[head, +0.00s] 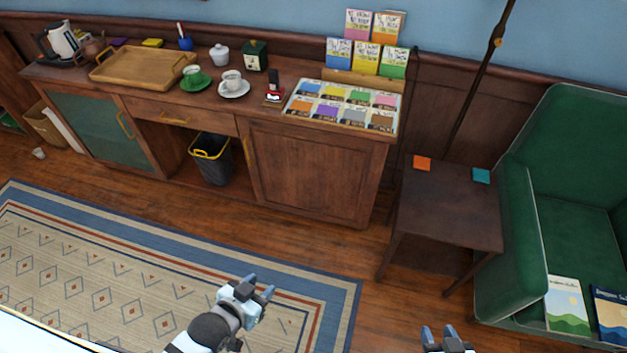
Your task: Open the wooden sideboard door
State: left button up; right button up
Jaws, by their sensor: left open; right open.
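The wooden sideboard (222,130) stands against the back wall. Its wooden door (312,180) is at the right end and is closed, with a brass handle (250,158) upright near its left edge. A green-panelled door (95,125) with a brass handle is at the left end and looks closed. My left gripper (259,286) is open and empty over the rug, in front of and apart from the sideboard. My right gripper (441,334) is at the bottom edge, partly cut off, open, with nothing seen between its fingers.
A dark bin (214,162) stands in the open bay left of the wooden door. A small side table (450,205) and a green armchair (565,180) stand to the right. A wooden tray (140,68), cups and cards cover the top. The patterned rug (120,270) and floor in front are clear.

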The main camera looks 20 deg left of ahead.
aim_at(328, 175)
jog(key=j+u, duration=0.2)
jog(key=j, duration=0.2)
jog(key=i+j+u, duration=0.2)
jog(key=j, duration=0.15)
jog(key=j+u, duration=0.2)
jog(key=j, duration=0.15)
jog(key=i+j+u, duration=0.15)
jog(key=j, duration=0.2)
jog(key=i+j+u, duration=0.1)
jog(key=i, duration=0.25)
jog(key=i+j+u, duration=0.1)
jog(key=i+j, duration=0.2)
jog(key=i+j+u, duration=0.1)
jog(key=i, duration=0.3)
